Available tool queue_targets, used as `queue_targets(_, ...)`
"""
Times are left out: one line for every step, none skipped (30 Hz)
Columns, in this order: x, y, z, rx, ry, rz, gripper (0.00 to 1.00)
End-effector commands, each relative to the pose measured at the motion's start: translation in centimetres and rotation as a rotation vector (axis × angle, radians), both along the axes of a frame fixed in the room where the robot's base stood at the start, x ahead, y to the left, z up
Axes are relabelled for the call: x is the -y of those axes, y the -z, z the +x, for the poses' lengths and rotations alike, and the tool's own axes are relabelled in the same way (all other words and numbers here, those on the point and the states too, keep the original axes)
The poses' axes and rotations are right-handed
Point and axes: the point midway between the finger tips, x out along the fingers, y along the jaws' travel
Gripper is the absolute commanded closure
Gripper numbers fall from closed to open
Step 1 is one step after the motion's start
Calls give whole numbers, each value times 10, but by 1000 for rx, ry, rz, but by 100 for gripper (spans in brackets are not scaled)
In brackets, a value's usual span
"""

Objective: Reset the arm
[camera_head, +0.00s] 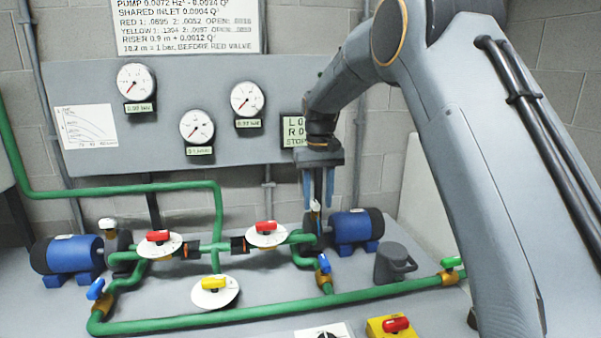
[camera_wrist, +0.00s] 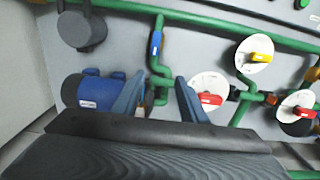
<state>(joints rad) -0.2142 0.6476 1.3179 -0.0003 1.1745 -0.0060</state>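My arm comes in from the right in the head view and bends over toward the bench. My gripper (camera_head: 318,205) points down above the bench, just left of the right-hand blue pump (camera_head: 357,228). Its two blue fingers stand apart. A small white-handled valve (camera_head: 315,207) shows at their tips; I cannot tell whether they touch it. In the wrist view my gripper (camera_wrist: 160,82) has its fingers spread, with green pipe visible in the gap and nothing held. The dark gripper body hides the lower part of that view.
Green pipes (camera_head: 270,312) run over the bench, with red valves (camera_head: 158,237) (camera_head: 265,227), a yellow valve (camera_head: 214,284) and blue valves (camera_head: 95,289). Another blue pump (camera_head: 67,256) stands at left. A grey panel (camera_head: 220,85) with gauges stands behind. A grey canister (camera_head: 393,263) is at right.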

Motion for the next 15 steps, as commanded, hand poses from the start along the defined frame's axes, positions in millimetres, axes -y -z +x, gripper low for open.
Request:
queue_targets(5,1,-4,0,5,0,61)
queue_targets(7,2,-6,0,8,0,61)
queue_targets(10,3,-8,1,12,0,61)
queue_targets(13,3,-10,1,15,0,61)
queue_targets(16,4,-12,1,18,0,61)
queue_targets(19,5,-15,3,23,1,61)
queue_targets(22,6,-18,3,26,1,61)
queue_targets(24,7,-20,4,29,1,61)
queue_targets(28,8,-24,3,32,1,61)
queue_targets(30,9,-28,5,35,1,61)
queue_targets(32,10,-31,5,38,1,61)
queue_targets(36,12,-37,5,41,1,61)
queue_targets(38,13,-41,7,44,2,61)
queue_targets(41,15,-46,8,47,2,61)
queue_targets(45,17,-53,8,52,2,61)
